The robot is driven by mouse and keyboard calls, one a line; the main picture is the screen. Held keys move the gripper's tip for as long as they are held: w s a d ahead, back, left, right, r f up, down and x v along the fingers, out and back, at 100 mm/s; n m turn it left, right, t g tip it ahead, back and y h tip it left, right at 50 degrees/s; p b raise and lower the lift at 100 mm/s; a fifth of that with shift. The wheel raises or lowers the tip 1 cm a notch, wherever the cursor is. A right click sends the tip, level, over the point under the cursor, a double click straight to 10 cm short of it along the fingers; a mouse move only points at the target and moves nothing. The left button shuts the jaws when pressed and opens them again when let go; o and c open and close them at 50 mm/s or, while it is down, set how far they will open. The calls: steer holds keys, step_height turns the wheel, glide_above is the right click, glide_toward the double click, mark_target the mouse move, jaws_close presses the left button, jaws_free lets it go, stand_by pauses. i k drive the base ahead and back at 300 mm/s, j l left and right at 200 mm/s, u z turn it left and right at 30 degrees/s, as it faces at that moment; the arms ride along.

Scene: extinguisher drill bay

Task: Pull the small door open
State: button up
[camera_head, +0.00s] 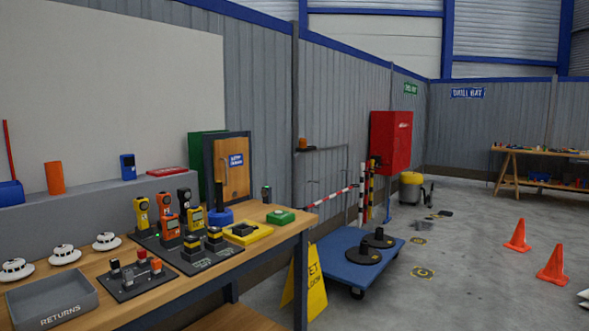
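A small wooden door (236,181) with a blue sign (236,160) stands in a dark frame (209,168) at the back of the workbench. My gripper is not in view.
The workbench (120,288) holds several yellow and orange detectors, a returns tray (52,300), white round units and a green box (280,217). A yellow floor sign (305,285) and blue trolley (350,258) stand to the right. Floor beyond is fairly open, with orange cones (552,265).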

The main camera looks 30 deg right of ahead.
mark_target(231, 156)
steer(key=z, duration=0.45)
steer(key=i+z, duration=0.25)
steer(key=i, duration=0.25)
steer(key=i+j+z, duration=0.2)
steer(key=i, duration=0.35)
steer(key=i+j+z, duration=0.25)
steer(key=i, duration=0.25)
steer(key=i+j+z, duration=0.25)
steer(key=i, duration=0.2)
